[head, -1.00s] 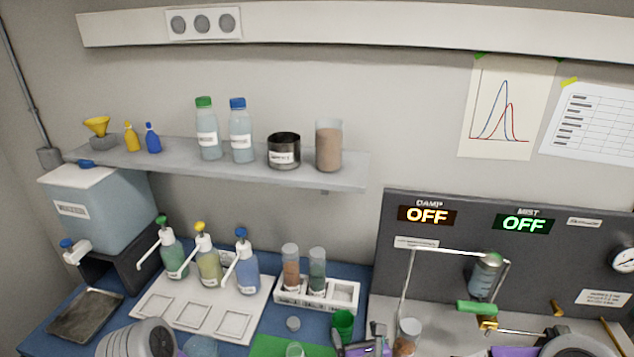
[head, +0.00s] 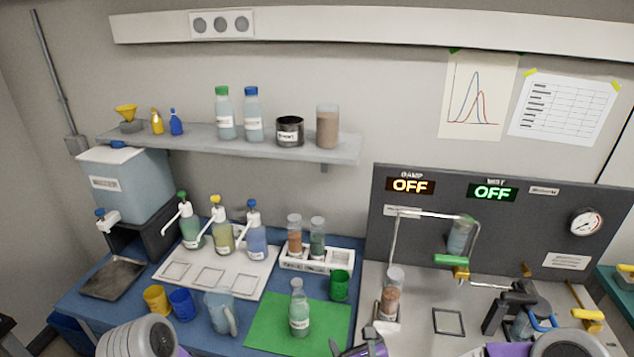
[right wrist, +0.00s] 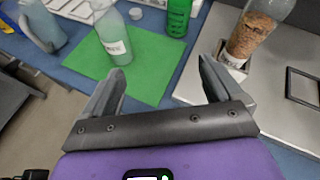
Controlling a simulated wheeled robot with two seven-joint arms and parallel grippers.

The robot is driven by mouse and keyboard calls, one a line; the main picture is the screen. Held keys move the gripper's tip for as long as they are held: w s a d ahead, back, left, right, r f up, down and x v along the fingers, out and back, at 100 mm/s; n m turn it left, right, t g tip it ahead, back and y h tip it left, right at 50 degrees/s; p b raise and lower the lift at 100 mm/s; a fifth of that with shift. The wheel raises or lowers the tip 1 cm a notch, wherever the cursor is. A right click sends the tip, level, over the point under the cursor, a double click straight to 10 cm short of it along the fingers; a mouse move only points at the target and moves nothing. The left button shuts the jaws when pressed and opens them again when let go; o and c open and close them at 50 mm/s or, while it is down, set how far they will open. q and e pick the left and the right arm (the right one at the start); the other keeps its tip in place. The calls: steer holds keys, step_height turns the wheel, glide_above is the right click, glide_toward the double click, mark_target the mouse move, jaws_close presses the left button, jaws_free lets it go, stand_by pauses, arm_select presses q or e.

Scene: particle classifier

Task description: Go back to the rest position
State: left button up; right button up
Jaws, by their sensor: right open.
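My right gripper (head: 362,345) shows at the bottom edge of the head view, partly cut off. In the right wrist view its two fingers (right wrist: 160,85) are spread with nothing between them. A jar of brown particles (head: 391,295) stands upright beyond it on a small white base, and also shows in the right wrist view (right wrist: 254,38). A clear bottle (head: 299,312) stands on the green mat (head: 262,335), apart from the gripper; the right wrist view shows it too (right wrist: 113,40). Of my left arm only a link shows at the bottom left; its gripper is out of view.
A green cup (head: 340,286), a beaker (head: 221,312) and yellow (head: 157,299) and blue cups (head: 181,304) stand on the blue bench. A tube rack (head: 317,261) and pump bottles stand behind. A grey panel (head: 500,235) and a black-handled device (head: 515,305) are at the right.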

arm_select(q)
step_height(320, 180, down, 9)
steer(key=b, duration=0.9)
steer(key=shift+w, duration=0.45)
arm_select(e)
steer(key=s+f+n+g, duration=0.4)
steer(key=s+f+n, duration=0.2)
steer(key=f+n, duration=0.3)
steer(key=s+f+n+g, duration=0.4)
steer(key=s+f+n, duration=0.3)
steer(key=f+n, duration=0.3)
steer(key=s+d+f+n+g+y, duration=0.1)
steer(key=s+f+n+g, duration=0.2)
steer(key=f, duration=1.1)
steer(key=s+n, duration=0.3)
steer(key=n, duration=0.3)
steer(key=shift+s+n+g, duration=0.35)
steer(key=shift+n+g, duration=0.05)
